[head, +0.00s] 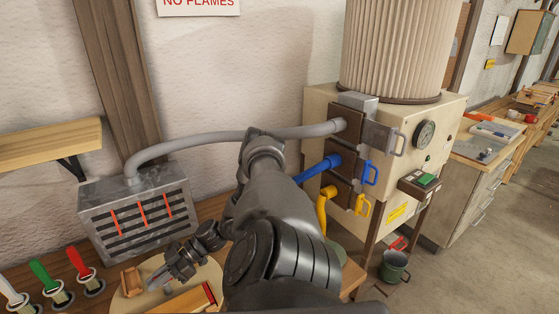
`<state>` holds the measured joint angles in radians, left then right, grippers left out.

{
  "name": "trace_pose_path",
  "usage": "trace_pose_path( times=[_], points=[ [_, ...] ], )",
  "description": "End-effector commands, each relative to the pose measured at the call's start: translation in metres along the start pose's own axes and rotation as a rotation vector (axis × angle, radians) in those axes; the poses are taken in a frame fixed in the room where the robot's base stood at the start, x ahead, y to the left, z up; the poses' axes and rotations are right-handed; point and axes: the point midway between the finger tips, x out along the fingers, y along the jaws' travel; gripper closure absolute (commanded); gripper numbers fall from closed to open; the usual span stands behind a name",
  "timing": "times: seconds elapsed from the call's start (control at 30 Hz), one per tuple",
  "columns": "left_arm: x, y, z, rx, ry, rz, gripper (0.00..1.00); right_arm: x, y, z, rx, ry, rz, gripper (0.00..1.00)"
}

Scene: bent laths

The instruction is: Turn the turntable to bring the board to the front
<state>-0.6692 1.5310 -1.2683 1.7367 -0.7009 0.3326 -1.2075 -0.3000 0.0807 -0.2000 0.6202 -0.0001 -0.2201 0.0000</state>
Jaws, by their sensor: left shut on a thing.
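The turntable (207,277) is a pale round disc on the bench at the lower left, cut off by the bottom edge and partly hidden by my arm. A light wooden board (183,303) with a red edge lies on it at the front. A small brown wooden block (131,281) stands near the disc's left side. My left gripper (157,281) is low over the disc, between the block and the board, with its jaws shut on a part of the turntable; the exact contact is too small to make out. My right gripper is out of view.
A grey metal box (140,215) with red-marked slots stands behind the turntable. White, green and red levers (80,272) are at the left. A grey hose (235,135) runs to a cream machine (400,115) at the right.

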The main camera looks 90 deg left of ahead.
Motion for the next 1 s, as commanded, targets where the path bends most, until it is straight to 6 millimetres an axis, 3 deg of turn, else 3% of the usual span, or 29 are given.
trace_pose_path(
  times=[0.67,0.7,0.83,1.0],
  points=[
    [0.0059,-0.0016,0.0014,0.014,-0.006,0.014,1.00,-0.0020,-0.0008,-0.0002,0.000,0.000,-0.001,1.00],
    [0.0058,-0.0016,0.0014,0.013,-0.006,0.014,0.85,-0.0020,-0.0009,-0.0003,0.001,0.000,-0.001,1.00],
    [0.0056,-0.0009,0.0005,0.012,-0.004,0.015,0.69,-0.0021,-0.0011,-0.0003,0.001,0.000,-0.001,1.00],
    [0.0053,-0.0002,-0.0005,0.010,-0.002,0.016,0.69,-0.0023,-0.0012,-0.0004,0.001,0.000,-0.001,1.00]
  ],
)
